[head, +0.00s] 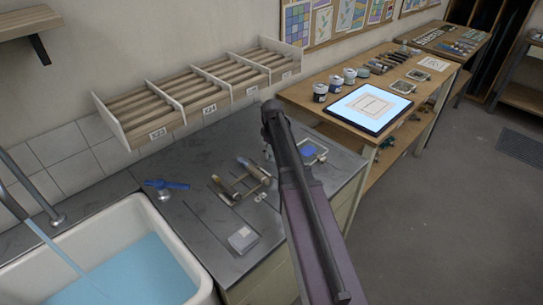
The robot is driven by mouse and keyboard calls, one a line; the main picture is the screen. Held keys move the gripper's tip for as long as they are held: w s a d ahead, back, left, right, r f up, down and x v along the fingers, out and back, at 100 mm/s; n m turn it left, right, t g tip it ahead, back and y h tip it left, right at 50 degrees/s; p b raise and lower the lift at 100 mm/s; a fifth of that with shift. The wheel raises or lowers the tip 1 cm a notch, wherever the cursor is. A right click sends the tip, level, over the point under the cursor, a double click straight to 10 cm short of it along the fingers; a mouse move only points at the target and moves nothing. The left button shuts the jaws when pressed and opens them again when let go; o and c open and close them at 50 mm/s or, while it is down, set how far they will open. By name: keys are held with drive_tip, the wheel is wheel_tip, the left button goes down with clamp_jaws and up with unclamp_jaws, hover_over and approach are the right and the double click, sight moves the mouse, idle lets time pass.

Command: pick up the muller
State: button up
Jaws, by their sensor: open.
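I cannot pick out the muller for certain in the head view. A small pale shape (268,152) shows at the left edge of my arm, mostly hidden by it, and I cannot tell what it is. Just right of the arm, a pale-edged slab (320,157) with a blue patch (308,151) lies on the grey worktop (205,150). Two brown-and-grey cylindrical tools (226,188) lie on a low rack left of the arm. My arm rises from the lower right over the worktop, and my gripper is not visible.
A white sink (190,270) with blue water is at lower left. A blue-handled item (165,186) and a small pale block (242,238) are on the worktop. A slotted wooden rack (150,125) stands behind. Jars (349,76) and a lit panel (370,106) are on the right-hand bench.

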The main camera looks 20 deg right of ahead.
idle(0.4)
clamp_jaws()
drive_tip(key=shift+r, duration=0.2)
wheel_tip(320, 180, up, 3)
drive_tip(key=p, duration=0.3)
drive_tip(key=s, duration=0.5)
drive_tip(key=s+a+r+p, duration=0.1)
drive_tip(key=s, duration=0.4)
drive_tip(key=s+p, duration=0.1)
drive_tip(key=s, duration=0.5)
drive_tip(key=shift+a+r, duration=0.25)
drive_tip(key=shift+r, duration=0.05)
drive_tip(key=c, duration=0.8)
unclamp_jaws()
clamp_jaws()
